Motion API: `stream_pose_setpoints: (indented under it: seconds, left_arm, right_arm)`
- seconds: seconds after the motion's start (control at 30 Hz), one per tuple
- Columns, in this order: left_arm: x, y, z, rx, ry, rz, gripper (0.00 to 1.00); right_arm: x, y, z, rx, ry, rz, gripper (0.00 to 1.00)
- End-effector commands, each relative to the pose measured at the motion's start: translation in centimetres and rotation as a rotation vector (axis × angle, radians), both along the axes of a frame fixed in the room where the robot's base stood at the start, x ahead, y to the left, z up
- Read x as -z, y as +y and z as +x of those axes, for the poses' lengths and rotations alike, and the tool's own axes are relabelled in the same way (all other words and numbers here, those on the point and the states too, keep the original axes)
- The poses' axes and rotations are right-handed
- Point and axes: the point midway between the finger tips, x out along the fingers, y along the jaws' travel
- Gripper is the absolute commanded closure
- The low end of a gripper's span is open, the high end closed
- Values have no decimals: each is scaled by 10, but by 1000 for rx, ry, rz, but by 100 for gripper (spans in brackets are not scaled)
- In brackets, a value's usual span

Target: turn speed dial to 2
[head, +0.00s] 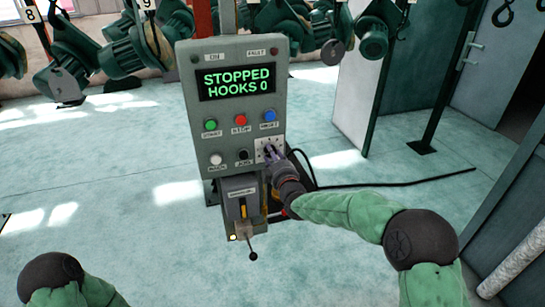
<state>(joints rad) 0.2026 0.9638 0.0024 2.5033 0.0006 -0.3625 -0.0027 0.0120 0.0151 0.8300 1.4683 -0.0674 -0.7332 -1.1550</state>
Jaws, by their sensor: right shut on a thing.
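A grey control panel (228,168) stands in the middle of the head view. Its screen (236,82) reads "STOPPED HOOKS 0". The speed dial sits on a pale scale plate (262,153) at the panel's lower right. My right gripper (270,153) is at this plate and shut on the speed dial, which it mostly hides. The dial's pointer and number cannot be read. My left arm shows only at the bottom left corner; its gripper is out of view.
Green (210,125), red (240,119) and blue (269,116) buttons sit above the dial, with white (216,159) and black (243,155) knobs to its left. A lever box (243,200) is below. Green hoists (140,48) hang behind. A black cable (385,184) crosses the floor.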

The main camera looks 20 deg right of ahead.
Motion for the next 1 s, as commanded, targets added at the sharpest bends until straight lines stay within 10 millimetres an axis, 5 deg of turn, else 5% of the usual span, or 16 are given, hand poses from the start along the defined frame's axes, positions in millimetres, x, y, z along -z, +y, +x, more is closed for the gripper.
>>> stream_pose_setpoints:
  seconds: [0.5, 0.53, 0.6, 1.0]
  left_arm:
    - [1, 0, 0, 0, 0, 0, 60]
    - [1, 0, 0, 0, 0, 0, 60]
    - [1, 0, 0, 0, 0, 0, 60]
    - [0, 0, 0, 0, 0, 0, 60]
  right_arm:
    - [8, -1, -1, 2, 14, -16, 94]
    - [8, -1, -1, 2, 14, -16, 53]
    - [7, 0, -1, 1, 14, -16, 38]
    - [2, -1, -3, 0, 4, -17, 38]
